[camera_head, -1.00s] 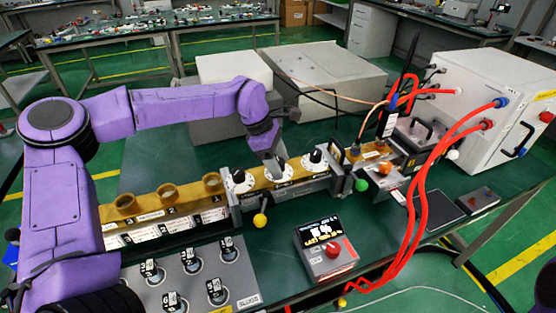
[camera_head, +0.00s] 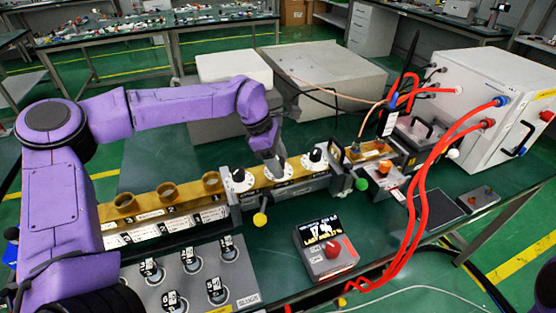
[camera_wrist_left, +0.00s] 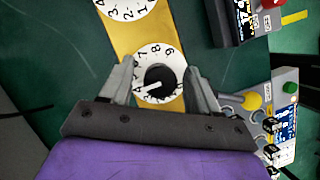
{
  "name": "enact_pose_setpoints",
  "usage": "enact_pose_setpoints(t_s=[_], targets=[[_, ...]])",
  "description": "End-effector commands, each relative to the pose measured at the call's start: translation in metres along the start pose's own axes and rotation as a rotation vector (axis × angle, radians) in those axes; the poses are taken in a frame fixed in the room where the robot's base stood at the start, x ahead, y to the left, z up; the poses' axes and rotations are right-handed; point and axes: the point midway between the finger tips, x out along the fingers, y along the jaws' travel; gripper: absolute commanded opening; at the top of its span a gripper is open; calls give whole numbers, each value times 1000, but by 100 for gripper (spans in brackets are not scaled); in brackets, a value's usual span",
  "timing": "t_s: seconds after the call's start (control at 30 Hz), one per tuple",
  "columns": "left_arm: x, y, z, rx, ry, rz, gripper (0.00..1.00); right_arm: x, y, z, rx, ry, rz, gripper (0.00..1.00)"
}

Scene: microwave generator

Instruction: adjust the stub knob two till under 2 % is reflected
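Stub knob two is the middle one of three black knobs on white numbered dials along the brass waveguide; its dial (camera_head: 279,176) is partly covered by my left gripper (camera_head: 272,160) in the head view. In the left wrist view the black knob (camera_wrist_left: 161,84) sits between the fingertips of my left gripper (camera_wrist_left: 161,76), with a gap on each side. Its white pointer line aims left, near the 4. My right gripper is not in view.
Other stub dials (camera_head: 238,181) and (camera_head: 315,160) flank the middle one closely. Red cables (camera_head: 424,175) run from the white generator (camera_head: 500,105). A panel of numbered plugs (camera_head: 190,275) lies in front.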

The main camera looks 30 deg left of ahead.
Motion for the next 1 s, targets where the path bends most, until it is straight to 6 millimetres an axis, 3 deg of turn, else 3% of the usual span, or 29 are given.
enact_pose_setpoints(t_s=[0.33,0.7,0.83,1.0], targets=[[-8,0,0,1,-1,2,60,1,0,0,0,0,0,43],[-88,1,0,0,-1,3,60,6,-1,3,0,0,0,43],[-102,0,0,0,-1,1,60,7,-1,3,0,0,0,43],[-106,0,0,1,0,-1,60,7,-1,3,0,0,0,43]])
